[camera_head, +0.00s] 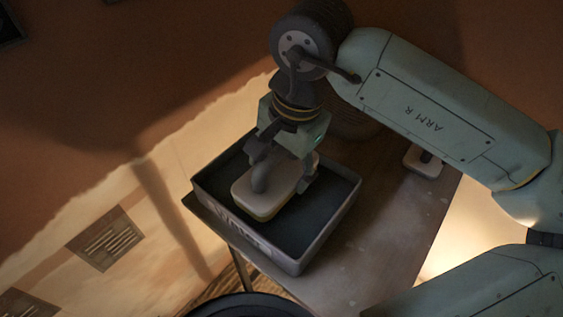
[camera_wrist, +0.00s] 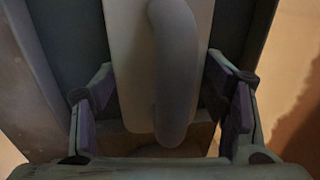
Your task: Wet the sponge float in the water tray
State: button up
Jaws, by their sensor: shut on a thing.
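The sponge float (camera_head: 262,203) is a pale block with a grey handle and a yellowish lower edge. It is held over or inside the dark water tray (camera_head: 312,247), whose walls stand around it. I cannot tell whether its underside touches water. My gripper (camera_head: 284,180) points down and is shut on the float, with its fingers at the float's sides. In the wrist view, the float (camera_wrist: 131,85) and its curved grey handle lie between the fingers of my gripper (camera_wrist: 165,105). The tray (camera_wrist: 72,40) shows behind it.
The tray stands on a wooden table (camera_head: 385,235), near its left edge. Another pale tool with a dark handle (camera_head: 424,161) lies at the table's right. A partly plastered wall (camera_head: 150,200) with vent grilles (camera_head: 105,238) is at left. A dark round rim (camera_head: 245,305) shows at the bottom.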

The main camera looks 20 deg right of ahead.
jog(key=shift+f+b, duration=0.6)
jog(key=shift+b, duration=0.35)
dwell(2.1)
jog(key=shift+r+p, duration=1.9)
jog(key=shift+r, duration=1.7)
jog(key=shift+f, duration=0.1)
